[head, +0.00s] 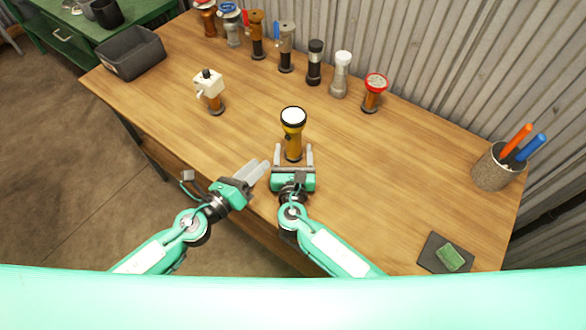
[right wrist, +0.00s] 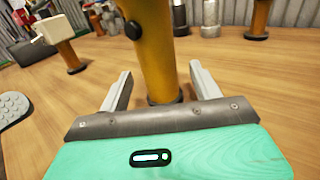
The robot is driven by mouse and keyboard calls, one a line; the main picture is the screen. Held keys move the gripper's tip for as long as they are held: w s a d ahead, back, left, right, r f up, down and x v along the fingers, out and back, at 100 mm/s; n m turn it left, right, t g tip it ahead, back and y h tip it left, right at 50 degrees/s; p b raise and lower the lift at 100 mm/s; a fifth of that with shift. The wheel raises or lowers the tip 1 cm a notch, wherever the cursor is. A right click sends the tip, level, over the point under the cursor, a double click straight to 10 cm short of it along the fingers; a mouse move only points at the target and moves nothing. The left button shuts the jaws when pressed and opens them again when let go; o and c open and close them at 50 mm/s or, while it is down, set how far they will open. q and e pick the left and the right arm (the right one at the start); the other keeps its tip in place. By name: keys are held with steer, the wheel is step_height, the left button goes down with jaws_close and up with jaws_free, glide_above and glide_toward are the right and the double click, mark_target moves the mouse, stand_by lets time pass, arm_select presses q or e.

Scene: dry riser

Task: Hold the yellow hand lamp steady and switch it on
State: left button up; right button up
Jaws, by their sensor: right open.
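The yellow hand lamp (head: 292,137) stands upright on the wooden table, with a black rim and a white lens on top. In the right wrist view the lamp (right wrist: 158,55) shows a round black button (right wrist: 133,30) on its side; its top is out of frame. My right gripper (head: 295,155) is open, with one finger on each side of the lamp's lower body and visible gaps beside it. It also shows in the right wrist view (right wrist: 160,85). My left gripper (head: 261,170) is left of the lamp and apart from it, its fingers seen obliquely.
A white-headed fitting (head: 209,87) stands left of the lamp. Several valves and fittings line the back, including a red-topped one (head: 374,92). A grey bin (head: 134,55) is at the back left. A pen cup (head: 493,172) and a green sponge (head: 450,257) are at the right.

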mark_target(293, 139)
steer(key=w, duration=0.5)
steer(key=c, duration=1.3)
arm_select(q)
jaws_close()
stand_by(0.5)
